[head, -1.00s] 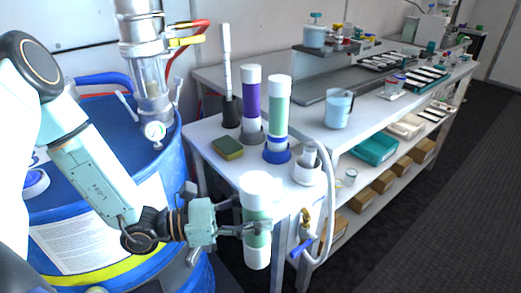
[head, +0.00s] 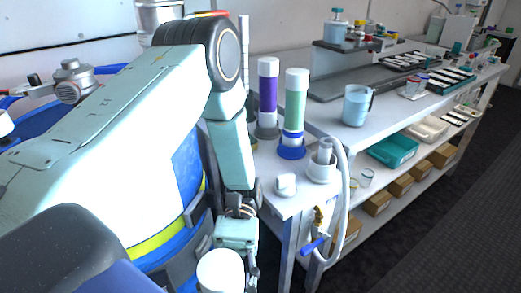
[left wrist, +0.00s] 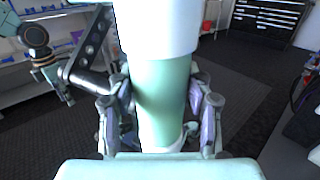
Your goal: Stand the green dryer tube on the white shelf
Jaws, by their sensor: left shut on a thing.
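The green dryer tube (left wrist: 163,100) has a translucent green body and a white cap. My left gripper (left wrist: 162,108) is shut on its body in the left wrist view, fingers on both sides. In the head view the tube's white cap (head: 220,270) shows at the bottom edge, beside my left gripper (head: 238,245); the rest of it is cut off or hidden. The tube is held in front of and below the white shelf top (head: 262,170), apart from it.
A purple tube (head: 268,92) and another green tube (head: 295,105) in a blue base (head: 291,152) stand on the shelf. A white cup-like piece (head: 286,184) sits near its front edge, beside a white fitting with a hose (head: 342,190). Blue drums are at left.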

